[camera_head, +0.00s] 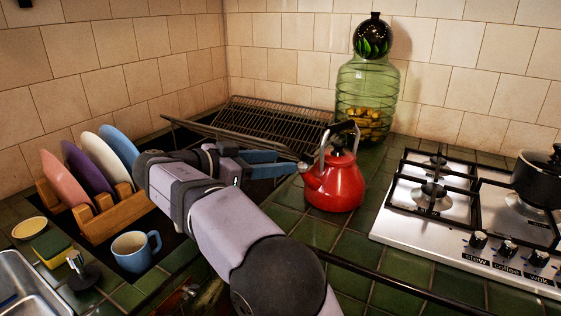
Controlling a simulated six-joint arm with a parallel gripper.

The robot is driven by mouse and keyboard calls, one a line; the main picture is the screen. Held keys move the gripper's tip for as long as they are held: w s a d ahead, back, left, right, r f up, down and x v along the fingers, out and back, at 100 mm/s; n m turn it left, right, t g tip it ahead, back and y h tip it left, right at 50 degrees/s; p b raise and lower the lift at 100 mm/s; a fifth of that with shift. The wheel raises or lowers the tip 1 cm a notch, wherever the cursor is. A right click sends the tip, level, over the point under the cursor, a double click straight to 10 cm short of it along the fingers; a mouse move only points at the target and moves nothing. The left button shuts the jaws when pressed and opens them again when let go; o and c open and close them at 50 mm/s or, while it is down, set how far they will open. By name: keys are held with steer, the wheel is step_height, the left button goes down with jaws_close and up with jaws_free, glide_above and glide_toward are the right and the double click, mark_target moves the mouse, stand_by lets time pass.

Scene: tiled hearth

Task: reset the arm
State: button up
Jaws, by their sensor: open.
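My arm reaches in from the bottom centre, and its wrist bends over toward the right. My gripper (284,165), with blue fingers, points right at about the height of the red kettle's spout. The fingers are open and I see nothing between them. The red kettle (335,186) stands upright on the green tiles, its dark handle raised. The fingertips are close to its spout; I cannot tell whether they touch it. Part of the counter is hidden behind my arm.
A wooden rack (103,221) with several plates stands at left, near a blue mug (131,251), sponge (52,248) and sink (22,283). A wire rack (265,125) and glass jar (366,95) are behind. The stove (400,221) with a black pot (538,184) is at right.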

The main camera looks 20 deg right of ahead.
stand_by(0.5)
steer(key=s+d+f+n+g+y+p, duration=0.2)
steer(key=s+f+n+y+p, duration=0.15)
steer(key=s+n+p, duration=0.35)
steer(key=s+d+f+n+g+y+p, duration=0.25)
steer(key=s+y+p, duration=0.2)
steer(key=p, duration=0.45)
steer(key=s+a+n+y+p, duration=0.2)
steer(key=s+y+p, duration=0.1)
steer(key=s+p, duration=0.3)
steer(key=s+a+n+y+p, duration=0.2)
steer(key=s+p, duration=0.4)
steer(key=s, duration=0.4)
steer(key=shift+s+a+r+g+y+p, duration=0.25)
steer(key=shift+s+a+g+y+p, duration=0.15)
steer(key=shift+y, duration=0.2)
